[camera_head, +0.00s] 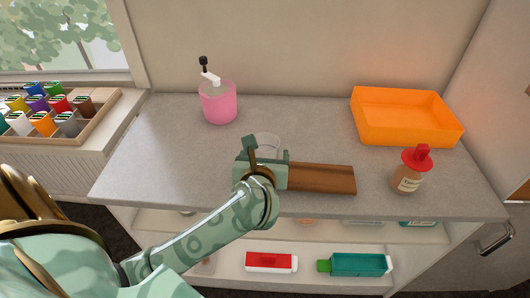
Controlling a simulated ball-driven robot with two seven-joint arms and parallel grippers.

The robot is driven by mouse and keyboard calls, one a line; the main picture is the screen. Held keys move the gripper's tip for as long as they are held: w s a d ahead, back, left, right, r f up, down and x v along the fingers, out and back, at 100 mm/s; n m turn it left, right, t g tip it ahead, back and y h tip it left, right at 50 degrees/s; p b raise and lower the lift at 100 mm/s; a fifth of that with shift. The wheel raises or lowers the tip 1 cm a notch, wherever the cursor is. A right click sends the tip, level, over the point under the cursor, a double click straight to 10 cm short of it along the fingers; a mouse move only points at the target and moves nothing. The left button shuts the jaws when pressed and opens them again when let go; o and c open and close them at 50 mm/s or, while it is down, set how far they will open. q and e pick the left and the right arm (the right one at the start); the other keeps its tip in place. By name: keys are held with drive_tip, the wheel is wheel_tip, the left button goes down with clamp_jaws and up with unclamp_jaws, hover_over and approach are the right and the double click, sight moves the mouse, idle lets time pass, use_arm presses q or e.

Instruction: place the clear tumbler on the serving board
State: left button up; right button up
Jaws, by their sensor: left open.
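The clear tumbler (268,142) shows faintly on the grey counter, just beyond my left gripper, which hides its lower part. The brown wooden serving board (322,179) lies near the counter's front edge. Its left end is hidden behind my left gripper and wrist. My left gripper (264,158) is open at the board's left end, with the tumbler close to its fingers. I cannot tell whether the tumbler is between the fingers, or whether its base rests on the board or the counter. My right gripper is not in view.
A pink pump bottle (218,103) stands at the back left. An orange tray (404,118) is at the back right. A brown bottle with a red cap (411,171) stands right of the board. The counter's left part is clear. Several packages lie on shelves below.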

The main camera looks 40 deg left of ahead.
use_arm(q)
drive_tip(key=p+v, duration=0.1)
drive_tip(key=v, duration=1)
drive_tip(key=shift+p, duration=0.4)
